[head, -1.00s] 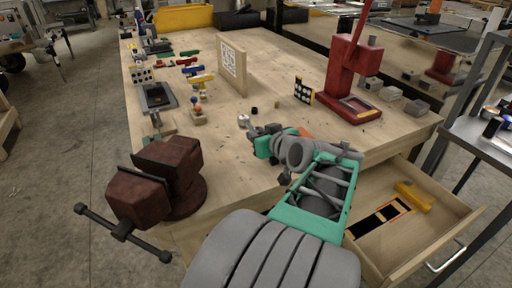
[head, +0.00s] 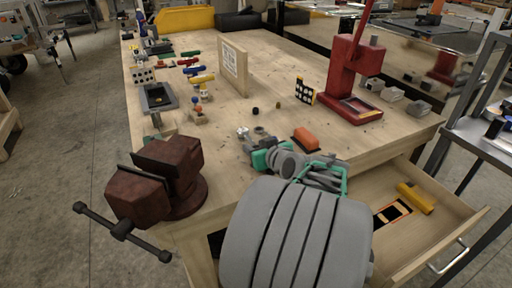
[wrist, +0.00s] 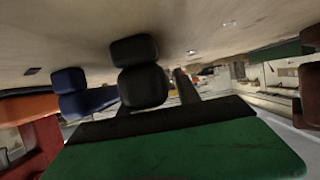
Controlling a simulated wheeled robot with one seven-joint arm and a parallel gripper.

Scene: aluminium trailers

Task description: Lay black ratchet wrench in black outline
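My gripper (head: 246,134) is low over the front of the wooden workbench, right of the rusty vise. Its fingers are small and partly hidden by the arm, so I cannot tell whether they are open or shut. I cannot make out the black ratchet wrench in either view. In the open drawer, a black outline area with orange edging (head: 392,213) shows in part; my arm covers much of the drawer. The wrist view shows dark rounded shapes close to the camera, above a green part.
The rusty vise (head: 160,180) stands at the front left corner. An orange block (head: 305,138) lies close beside my arm. A yellow object (head: 416,198) is in the drawer (head: 455,222). A red press (head: 350,80) and an upright board (head: 233,68) stand farther back.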

